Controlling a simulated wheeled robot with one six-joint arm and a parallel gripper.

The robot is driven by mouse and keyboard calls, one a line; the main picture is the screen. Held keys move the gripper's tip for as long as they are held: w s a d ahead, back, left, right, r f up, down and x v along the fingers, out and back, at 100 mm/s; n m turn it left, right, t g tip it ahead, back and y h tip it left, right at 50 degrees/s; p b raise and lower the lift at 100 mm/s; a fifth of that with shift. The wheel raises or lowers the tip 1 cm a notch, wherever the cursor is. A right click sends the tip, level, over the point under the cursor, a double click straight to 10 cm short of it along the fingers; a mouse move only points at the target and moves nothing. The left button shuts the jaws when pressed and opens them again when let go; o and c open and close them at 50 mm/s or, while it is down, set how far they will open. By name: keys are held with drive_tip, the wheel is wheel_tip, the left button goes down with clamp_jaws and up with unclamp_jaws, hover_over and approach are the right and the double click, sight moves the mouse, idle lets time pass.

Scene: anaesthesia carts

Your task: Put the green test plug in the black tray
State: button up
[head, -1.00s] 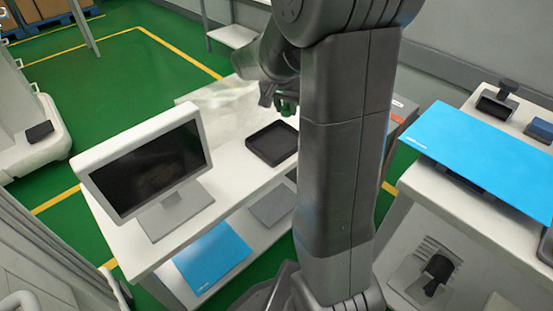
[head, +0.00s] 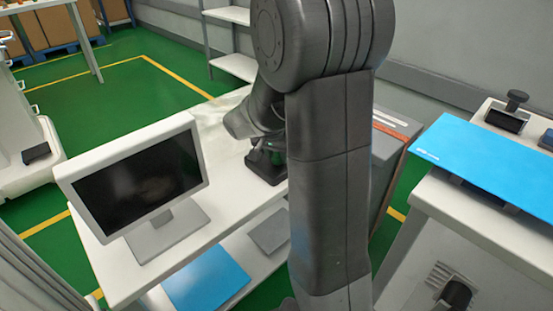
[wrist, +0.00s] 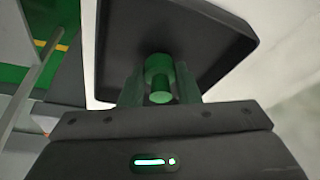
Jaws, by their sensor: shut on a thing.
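The green test plug (wrist: 159,70) is between the two fingers of my gripper (wrist: 160,84) in the wrist view. The black tray (wrist: 208,28), a shallow square with a raised rim, shows beyond the plug there. In the head view, my gripper (head: 266,155) is over the tray (head: 267,174) on the white cart top. My arm hides part of the tray in that view. The plug appears to be over the tray floor; I cannot tell whether it touches it.
A monitor (head: 140,180) on a stand is left of the tray on the same cart. A blue sheet (head: 207,278) lies on the lower shelf. A grey cabinet (head: 391,150) stands to the right. Another cart with a blue panel (head: 490,160) is at far right.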

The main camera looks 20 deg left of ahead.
drive_tip(key=o, duration=0.9)
drive_tip(key=shift+f, duration=0.2)
drive_tip(key=shift+o, duration=0.2)
drive_tip(key=shift+r, duration=0.15)
drive_tip(key=shift+r+p, duration=0.3)
drive_tip(key=p+v, duration=0.3)
drive_tip(key=v, duration=0.8)
drive_tip(key=shift+s+r, duration=0.15)
drive_tip(key=shift+r, duration=0.1)
